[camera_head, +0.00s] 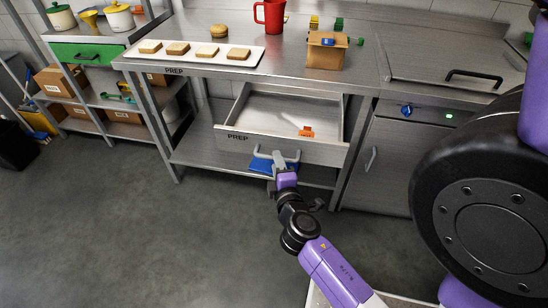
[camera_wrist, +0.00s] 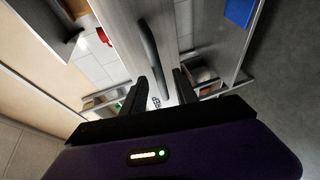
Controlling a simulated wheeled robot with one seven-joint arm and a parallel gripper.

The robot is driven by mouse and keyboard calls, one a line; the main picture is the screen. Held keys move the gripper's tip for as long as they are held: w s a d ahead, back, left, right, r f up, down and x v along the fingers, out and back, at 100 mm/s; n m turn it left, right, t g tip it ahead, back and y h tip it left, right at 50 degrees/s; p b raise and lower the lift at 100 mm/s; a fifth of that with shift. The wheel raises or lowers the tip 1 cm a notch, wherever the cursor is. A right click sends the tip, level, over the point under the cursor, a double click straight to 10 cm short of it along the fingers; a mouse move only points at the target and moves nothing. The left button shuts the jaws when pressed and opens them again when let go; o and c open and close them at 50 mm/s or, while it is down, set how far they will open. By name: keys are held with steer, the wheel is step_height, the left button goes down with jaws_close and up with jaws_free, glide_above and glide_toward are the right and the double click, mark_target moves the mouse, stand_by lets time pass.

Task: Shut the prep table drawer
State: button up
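The prep table drawer (camera_head: 243,141), a steel box with a PREP label on its front, is pulled out below the prep table's top. A small orange item (camera_head: 306,131) lies inside it. The drawer's grey bar handle (camera_head: 262,154) is on the front and also shows as a dark bar in the wrist view (camera_wrist: 152,55). My gripper (camera_head: 279,160) is at the handle, in front of the drawer. In the wrist view, its two dark fingers (camera_wrist: 160,88) are apart, with the handle's near end between them. I cannot tell whether they touch it.
The prep table (camera_head: 350,60) carries a tray of bread slices (camera_head: 205,62), a bun (camera_head: 218,31), a red jug (camera_head: 270,14) and a cardboard box (camera_head: 325,57). A blue item (camera_head: 262,167) lies on the lower shelf. A cabinet (camera_head: 385,150) stands right; floor (camera_head: 120,230) is clear left.

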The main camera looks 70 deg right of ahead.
steer(key=shift+x, duration=1.5)
steer(key=shift+s, duration=0.1)
steer(key=shift+c, duration=0.4)
jaws_close()
